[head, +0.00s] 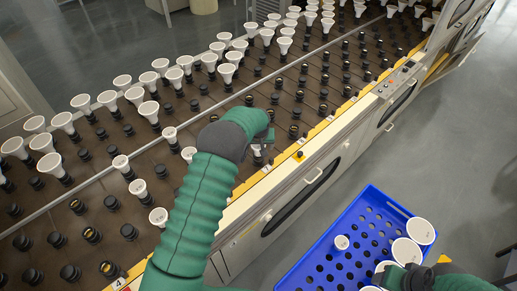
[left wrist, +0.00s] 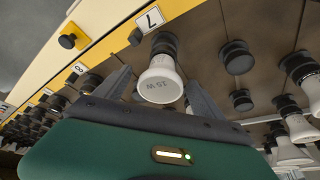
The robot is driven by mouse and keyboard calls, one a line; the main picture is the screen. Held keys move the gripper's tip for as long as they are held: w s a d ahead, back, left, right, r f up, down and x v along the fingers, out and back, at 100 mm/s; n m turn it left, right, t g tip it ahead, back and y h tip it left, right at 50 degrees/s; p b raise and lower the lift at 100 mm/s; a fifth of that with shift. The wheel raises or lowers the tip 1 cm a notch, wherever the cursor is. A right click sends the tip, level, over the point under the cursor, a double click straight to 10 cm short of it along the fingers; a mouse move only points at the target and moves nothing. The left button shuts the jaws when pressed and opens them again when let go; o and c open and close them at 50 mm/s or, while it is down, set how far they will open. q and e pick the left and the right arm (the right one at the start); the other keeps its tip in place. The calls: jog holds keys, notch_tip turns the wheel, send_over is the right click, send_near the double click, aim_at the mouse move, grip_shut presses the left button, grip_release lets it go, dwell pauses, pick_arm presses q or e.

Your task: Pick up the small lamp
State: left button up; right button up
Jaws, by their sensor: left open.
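The small lamp (left wrist: 160,82), white with "15W" on its face, sits in a black socket beside the number 7 label in the left wrist view. My left gripper (left wrist: 158,88) is open, with one dark finger on each side of this lamp. Whether the fingers touch it cannot be told. In the head view my left gripper (head: 264,138) is over the near edge of the socket board, and the lamp (head: 257,150) is mostly hidden by it. My right gripper (head: 402,277) is at the lower right by the blue crate; its fingers are not clear.
The blue crate (head: 318,245) holds a small lamp (head: 341,242) and larger lamps (head: 406,251). Several white lamps (head: 149,110) stand in rows on the dark board (head: 150,157), among empty black sockets (head: 129,231). In the left wrist view, other lamps (left wrist: 298,122) stand to the right.

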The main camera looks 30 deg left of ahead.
pick_arm(q)
jog(key=c, duration=1.5)
jog(key=shift+r, duration=0.1)
